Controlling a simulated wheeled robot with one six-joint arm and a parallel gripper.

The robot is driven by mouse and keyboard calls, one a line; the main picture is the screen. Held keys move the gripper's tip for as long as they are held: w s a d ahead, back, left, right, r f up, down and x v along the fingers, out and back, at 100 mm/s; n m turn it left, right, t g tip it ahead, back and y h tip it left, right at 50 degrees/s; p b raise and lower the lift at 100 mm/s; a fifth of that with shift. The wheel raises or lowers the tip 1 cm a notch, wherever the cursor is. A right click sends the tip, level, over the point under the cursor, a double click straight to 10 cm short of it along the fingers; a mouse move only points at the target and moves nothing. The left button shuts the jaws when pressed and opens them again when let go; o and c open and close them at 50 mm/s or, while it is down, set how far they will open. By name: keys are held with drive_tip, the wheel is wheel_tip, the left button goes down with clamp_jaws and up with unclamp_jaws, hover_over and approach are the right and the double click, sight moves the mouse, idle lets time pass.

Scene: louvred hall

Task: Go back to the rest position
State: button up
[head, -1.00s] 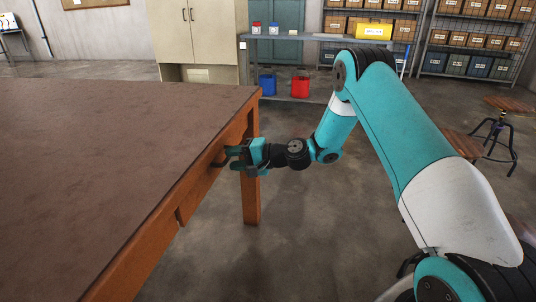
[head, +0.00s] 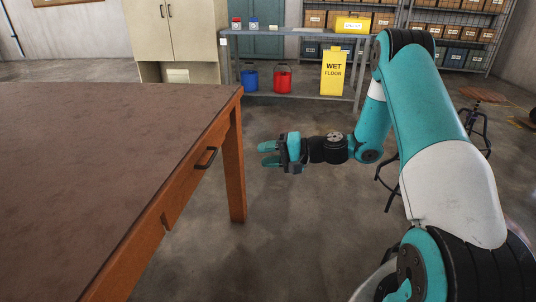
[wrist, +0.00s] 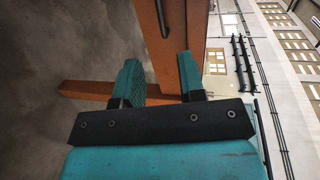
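My gripper (head: 268,155) is in the middle of the head view, to the right of the table's front side and apart from it. Its two teal fingers are spread with nothing between them. In the wrist view the gripper (wrist: 162,80) also shows its fingers apart, pointing toward the orange wood. The wooden table (head: 120,130) has a brown top and an orange frame. A dark drawer handle (head: 206,159) is on its side, free of my gripper, and the drawer looks closed.
A stool (head: 474,125) stands at the right, partly behind my arm. The floor (head: 260,240) beside the table is clear.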

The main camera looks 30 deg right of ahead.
drive_tip(key=s+a+r+n+g+h, duration=0.1)
drive_tip(key=s+a+r+n+g, duration=0.35)
drive_tip(key=a, duration=0.35)
drive_tip(key=s+a+r+n+g+h, duration=0.1)
drive_tip(key=s+a+r+n+g, duration=0.35)
drive_tip(key=a, duration=0.45)
drive_tip(key=s+a+r+n+g+h, duration=0.1)
drive_tip(key=s+r+n+h, duration=0.15)
drive_tip(key=s, duration=0.75)
drive_tip(key=s+a+r+n+h, duration=0.1)
drive_tip(key=s+r+n+h, duration=0.2)
drive_tip(key=s, duration=0.8)
wheel_tip(320, 180, up, 25)
drive_tip(key=p, duration=2.6)
drive_tip(key=shift+w, duration=0.15)
drive_tip(key=shift+a+n, duration=0.15)
drive_tip(key=shift+n, duration=0.2)
